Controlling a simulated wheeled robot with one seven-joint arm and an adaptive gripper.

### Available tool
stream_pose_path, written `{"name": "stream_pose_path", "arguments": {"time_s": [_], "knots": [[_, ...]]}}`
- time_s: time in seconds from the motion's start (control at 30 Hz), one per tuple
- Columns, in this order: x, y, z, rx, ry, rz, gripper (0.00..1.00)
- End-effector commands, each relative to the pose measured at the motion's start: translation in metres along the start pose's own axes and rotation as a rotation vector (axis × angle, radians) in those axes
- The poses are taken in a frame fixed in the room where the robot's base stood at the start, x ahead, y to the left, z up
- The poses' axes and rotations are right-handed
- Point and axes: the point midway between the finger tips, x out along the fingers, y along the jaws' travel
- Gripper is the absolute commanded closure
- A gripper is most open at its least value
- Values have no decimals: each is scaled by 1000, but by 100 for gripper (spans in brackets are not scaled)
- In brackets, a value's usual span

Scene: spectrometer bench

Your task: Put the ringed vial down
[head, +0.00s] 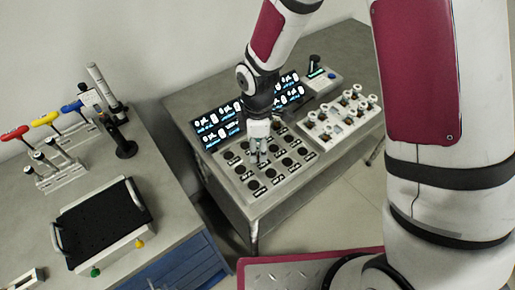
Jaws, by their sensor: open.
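My gripper (259,158) points straight down over the grey panel (229,171) with rows of dark round sockets on the far bench. It is open, and its fingertips are low, close to the panel's middle-left sockets. I cannot make out a vial between or under the fingers; the gripper hides that spot. Several small vials with white caps (356,88) stand in a white rack (376,115) to the right of the panel. I cannot tell which vial is the ringed one at this size.
Lit screens (215,126) stand behind the panel. A small device with a blue button (331,75) sits behind the rack. The left bench holds a black-topped tray (100,225), colour-handled tools (44,119) and a dark stand (124,148). A floor gap separates the benches.

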Motion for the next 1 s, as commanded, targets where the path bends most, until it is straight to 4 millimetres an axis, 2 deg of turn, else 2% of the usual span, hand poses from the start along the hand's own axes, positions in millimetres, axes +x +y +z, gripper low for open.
{"name": "stream_pose_path", "arguments": {"time_s": [0.3,0.5,0.63,0.87,1.0], "knots": [[-61,2,0,1,1,5,56],[-91,2,0,1,0,3,56],[-100,1,1,0,-1,1,56],[-105,0,1,4,-1,1,56],[-123,-1,13,81,-5,32,56]]}}
